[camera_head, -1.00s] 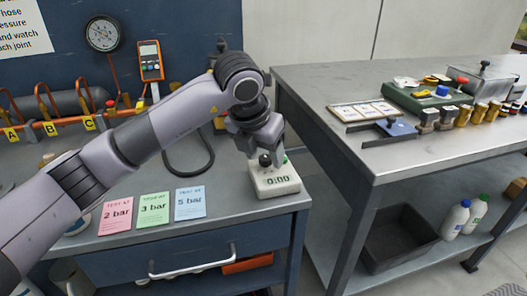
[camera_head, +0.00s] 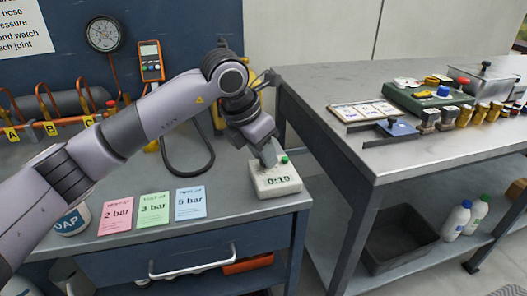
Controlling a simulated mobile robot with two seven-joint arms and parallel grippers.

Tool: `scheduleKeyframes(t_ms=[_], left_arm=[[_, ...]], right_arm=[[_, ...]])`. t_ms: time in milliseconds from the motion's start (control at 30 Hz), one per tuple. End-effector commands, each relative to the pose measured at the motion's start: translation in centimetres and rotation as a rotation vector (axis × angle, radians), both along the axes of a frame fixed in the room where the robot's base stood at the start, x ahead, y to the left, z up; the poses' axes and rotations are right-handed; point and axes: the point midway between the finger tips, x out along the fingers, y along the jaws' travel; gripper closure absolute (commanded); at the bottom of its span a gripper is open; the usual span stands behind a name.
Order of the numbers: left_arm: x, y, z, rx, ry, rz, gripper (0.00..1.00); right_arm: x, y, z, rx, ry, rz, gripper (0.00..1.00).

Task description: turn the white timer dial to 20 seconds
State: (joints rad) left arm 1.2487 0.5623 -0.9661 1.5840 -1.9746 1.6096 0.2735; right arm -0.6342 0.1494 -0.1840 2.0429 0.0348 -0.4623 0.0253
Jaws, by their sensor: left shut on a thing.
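The white timer (camera_head: 287,189) stands near the front right of the blue workbench, with a green button (camera_head: 284,159) on top. Its front display seems to read 0:10 or 0:19; the last digit is unclear. My left gripper (camera_head: 268,156) comes down onto the timer's top from above, tilted. It is shut on the timer's dial, which its fingers and body hide. My right gripper is not in view.
Pink (camera_head: 117,214), green (camera_head: 153,208) and blue (camera_head: 190,203) cards lie left of the timer. A black hose loop (camera_head: 188,170) lies behind. A steel table (camera_head: 350,80) with several parts stands to the right across a gap.

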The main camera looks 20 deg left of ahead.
Motion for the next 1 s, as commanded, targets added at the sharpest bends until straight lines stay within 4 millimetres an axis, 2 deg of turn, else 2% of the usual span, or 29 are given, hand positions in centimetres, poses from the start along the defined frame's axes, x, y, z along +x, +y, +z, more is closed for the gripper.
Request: scheduleKeyframes(t_ms=[700, 1000], left_arm=[[0.5, 0.4, 0.3, -0.001, -0.001, -0.665, 0.99], [0.7, 0.4, 0.2, -0.001, -0.001, -0.861, 0.99]], right_arm=[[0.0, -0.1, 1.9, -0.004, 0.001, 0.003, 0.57], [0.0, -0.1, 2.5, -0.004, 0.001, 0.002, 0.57]])
